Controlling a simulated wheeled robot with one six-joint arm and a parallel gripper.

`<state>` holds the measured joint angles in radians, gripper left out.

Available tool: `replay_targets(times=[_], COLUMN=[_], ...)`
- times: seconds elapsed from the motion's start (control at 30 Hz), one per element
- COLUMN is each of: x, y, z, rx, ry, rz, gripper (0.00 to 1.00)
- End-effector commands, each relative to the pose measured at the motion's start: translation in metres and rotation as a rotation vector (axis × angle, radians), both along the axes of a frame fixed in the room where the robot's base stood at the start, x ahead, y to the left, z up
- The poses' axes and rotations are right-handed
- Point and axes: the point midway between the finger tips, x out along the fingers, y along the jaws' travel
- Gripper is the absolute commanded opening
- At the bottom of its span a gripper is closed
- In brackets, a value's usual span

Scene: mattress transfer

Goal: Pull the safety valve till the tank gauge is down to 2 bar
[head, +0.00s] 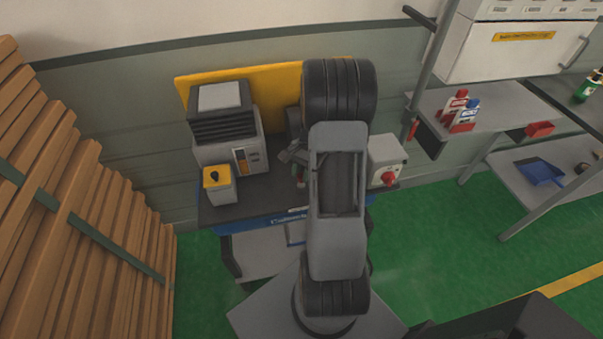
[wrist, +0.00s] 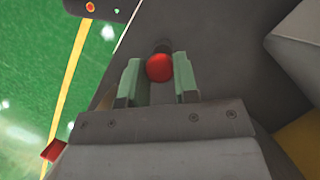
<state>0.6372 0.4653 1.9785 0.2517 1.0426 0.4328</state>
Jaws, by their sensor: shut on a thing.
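A round red knob (wrist: 159,67), which looks like the safety valve's pull, sits between the two pale green fingers of my gripper (wrist: 158,63) in the wrist view. My gripper is shut on it. A dark stem shows just beyond the knob, against a dark grey surface. In the head view my arm stands in front of the workbench (head: 236,216) and covers its middle, so the valve and knob are hidden there. I cannot make out the tank or the gauge in either view, and no pressure reading shows.
On the bench stand a grey machine (head: 228,150), a yellow-topped box (head: 219,188) and a grey switch box (head: 386,155) with a red knob. Stacked planks (head: 60,200) are at left, shelves (head: 485,110) at right. Green floor is clear at right.

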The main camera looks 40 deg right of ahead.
Motion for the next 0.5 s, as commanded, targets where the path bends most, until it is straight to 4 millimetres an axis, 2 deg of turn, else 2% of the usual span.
replay_targets(times=[0.2, 0.23, 0.5], x=[0.0008, 0.0008, 0.0005], y=[-0.0001, -0.0001, -0.0001], z=[0.0007, 0.0007, 0.0004], rx=[0.000, 0.000, -0.001], ry=[-0.002, -0.002, -0.001], rz=[-0.001, -0.001, 0.000], gripper=[0.00, 0.31, 0.54])
